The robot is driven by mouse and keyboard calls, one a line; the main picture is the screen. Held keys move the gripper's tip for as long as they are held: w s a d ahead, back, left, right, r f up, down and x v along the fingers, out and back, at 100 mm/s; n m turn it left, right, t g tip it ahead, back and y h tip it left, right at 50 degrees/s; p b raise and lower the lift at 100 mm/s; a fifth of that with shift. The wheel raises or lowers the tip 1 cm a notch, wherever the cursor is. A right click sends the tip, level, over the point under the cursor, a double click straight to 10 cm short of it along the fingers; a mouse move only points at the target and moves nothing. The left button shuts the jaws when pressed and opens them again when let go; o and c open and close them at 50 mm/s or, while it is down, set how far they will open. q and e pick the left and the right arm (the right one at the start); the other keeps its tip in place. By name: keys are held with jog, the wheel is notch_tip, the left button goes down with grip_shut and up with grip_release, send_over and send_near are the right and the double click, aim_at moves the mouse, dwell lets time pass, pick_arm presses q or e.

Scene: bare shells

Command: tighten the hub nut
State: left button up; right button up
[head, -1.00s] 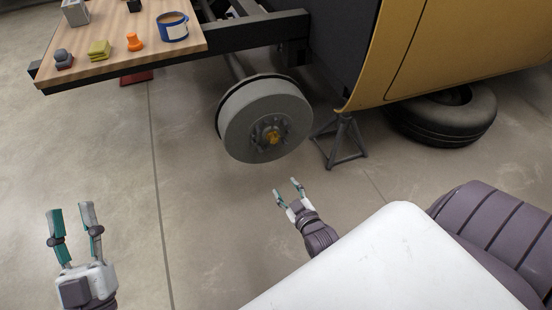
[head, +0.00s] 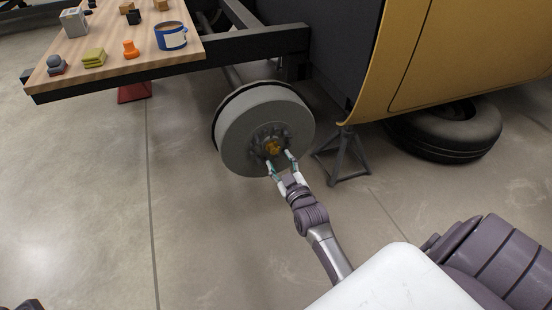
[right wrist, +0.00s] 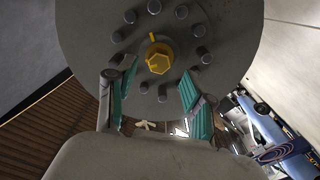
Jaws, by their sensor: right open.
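The hub nut (head: 273,147) is a yellow-orange hex at the centre of the grey brake drum (head: 243,133). In the right wrist view the nut (right wrist: 159,60) shows a small yellow tab on its upper left, and a ring of dark studs surrounds it. My right gripper (head: 280,160) is open and empty, just in front of the drum and slightly below the nut in the head view. In the right wrist view its teal-padded fingers (right wrist: 158,80) stand apart, one on each side below the nut. Contact cannot be told. My left gripper is out of view.
A wooden bench (head: 122,62) with a blue mug (head: 171,37), an orange piece (head: 129,49) and other small items stands at upper left. A jack stand (head: 343,157) and a loose tyre (head: 450,133) are right of the drum. The floor at left is clear.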

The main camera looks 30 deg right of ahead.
aim_at(275, 152)
jog(key=shift+b+x, duration=0.5)
jog(key=shift+x, duration=1.45)
grip_shut()
